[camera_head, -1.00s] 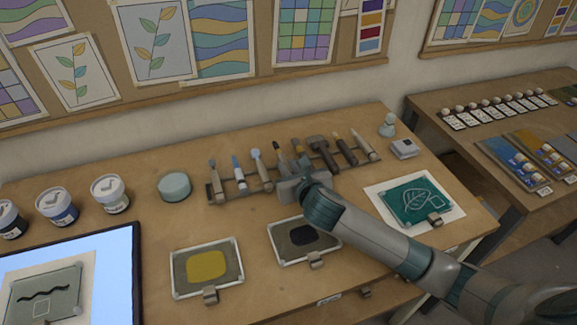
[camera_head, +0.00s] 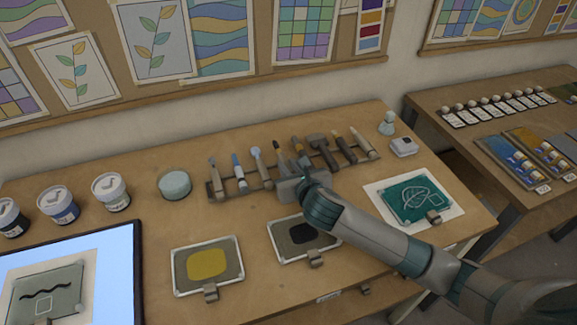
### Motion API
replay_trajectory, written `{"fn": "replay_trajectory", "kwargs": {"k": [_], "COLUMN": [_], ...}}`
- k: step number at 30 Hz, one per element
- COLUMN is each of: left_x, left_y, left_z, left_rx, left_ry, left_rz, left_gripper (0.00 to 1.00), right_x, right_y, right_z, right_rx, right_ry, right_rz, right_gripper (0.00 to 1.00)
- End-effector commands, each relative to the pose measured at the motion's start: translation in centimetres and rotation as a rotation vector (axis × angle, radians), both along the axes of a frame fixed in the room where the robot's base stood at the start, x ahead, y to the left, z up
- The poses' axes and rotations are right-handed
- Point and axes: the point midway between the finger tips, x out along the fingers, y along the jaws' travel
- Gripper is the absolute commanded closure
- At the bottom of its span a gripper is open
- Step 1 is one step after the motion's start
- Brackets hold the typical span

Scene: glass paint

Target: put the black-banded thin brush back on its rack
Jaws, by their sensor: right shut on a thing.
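The brush rack (camera_head: 217,194) lies along the middle of the table and holds several brushes side by side. My right gripper (camera_head: 288,180) is at the front of the rack, near its middle, and is shut on the black-banded thin brush (camera_head: 278,153). Only the brush's upper end shows above the gripper, leaning over the rack. My gripper and arm hide the rest, so I cannot tell whether it touches the rack. My left gripper is not in view.
In front are a yellow paint tray (camera_head: 176,277) and a black paint tray (camera_head: 278,252). A round pale-teal pot (camera_head: 174,185) stands left of the rack.

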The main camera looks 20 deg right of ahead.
Motion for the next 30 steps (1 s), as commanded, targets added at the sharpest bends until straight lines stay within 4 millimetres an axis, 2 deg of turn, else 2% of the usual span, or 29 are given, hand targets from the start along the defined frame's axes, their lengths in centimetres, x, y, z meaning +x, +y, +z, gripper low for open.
{"fn": "replay_trajectory", "kwargs": {"k": [18,19,21,22,30], "left_x": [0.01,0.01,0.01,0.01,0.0], "left_y": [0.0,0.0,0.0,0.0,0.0], "left_z": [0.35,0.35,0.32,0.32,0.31], "left_rx": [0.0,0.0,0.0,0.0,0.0], "left_ry": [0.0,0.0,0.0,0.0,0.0], "left_rz": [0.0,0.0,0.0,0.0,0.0], "left_gripper": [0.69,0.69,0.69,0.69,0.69], "right_x": [-0.01,-0.01,0.0,0.0,-0.03], "right_y": [-0.03,-0.03,-0.02,-0.02,-0.01], "right_z": [-0.46,-0.48,-0.5,-0.5,-0.54], "right_rx": [0.0,0.0,0.0,0.0,0.0], "right_ry": [0.0,0.0,0.0,0.0,0.001], "right_rz": [0.0,0.0,0.0,0.0,0.0], "right_gripper": [1.0,0.81,0.64,0.61,0.61]}}
